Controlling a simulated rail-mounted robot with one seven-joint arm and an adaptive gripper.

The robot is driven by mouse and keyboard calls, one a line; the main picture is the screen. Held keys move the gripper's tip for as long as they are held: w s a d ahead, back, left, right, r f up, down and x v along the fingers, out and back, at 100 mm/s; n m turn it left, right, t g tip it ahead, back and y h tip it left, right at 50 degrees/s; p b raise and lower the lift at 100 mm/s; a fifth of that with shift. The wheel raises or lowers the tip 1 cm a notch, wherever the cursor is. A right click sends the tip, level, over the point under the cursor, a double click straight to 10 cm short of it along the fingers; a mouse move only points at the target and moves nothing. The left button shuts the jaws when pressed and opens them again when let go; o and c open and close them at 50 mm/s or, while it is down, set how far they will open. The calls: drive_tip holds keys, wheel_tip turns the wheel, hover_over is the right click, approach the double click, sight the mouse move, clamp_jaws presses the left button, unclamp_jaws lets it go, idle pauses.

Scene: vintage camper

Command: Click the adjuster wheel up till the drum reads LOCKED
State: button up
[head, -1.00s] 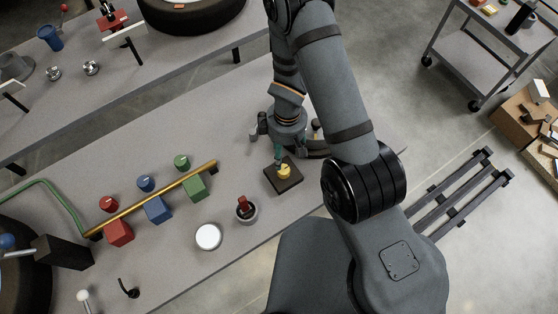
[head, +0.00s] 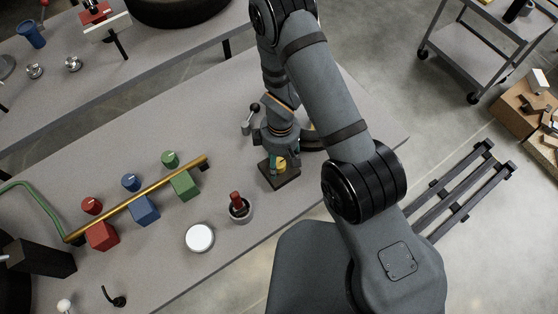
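A small yellow part (head: 280,163) stands on a dark square block (head: 285,182) near the middle of the grey table. It could be the adjuster wheel, but I cannot tell for sure. No drum lettering is readable in this view. My gripper (head: 271,163) points down over the block, right beside the yellow part. A teal piece shows at its tip. I cannot tell whether it touches the yellow part or whether the fingers are open or shut. My wrist and arm hide the space behind.
A lever with a dark ball end (head: 251,120) and a dark ring (head: 311,141) sit close to my wrist. To the left are a brass rail (head: 135,201) with red, blue and green blocks, a red-handled cup (head: 239,209) and a white disc (head: 200,238). Table between is clear.

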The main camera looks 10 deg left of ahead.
drive_tip(key=shift+c, duration=0.7)
drive_tip(key=c, duration=1)
drive_tip(key=shift+m, duration=2.7)
drive_tip(key=o, duration=1.1)
drive_tip(key=shift+o, duration=0.2)
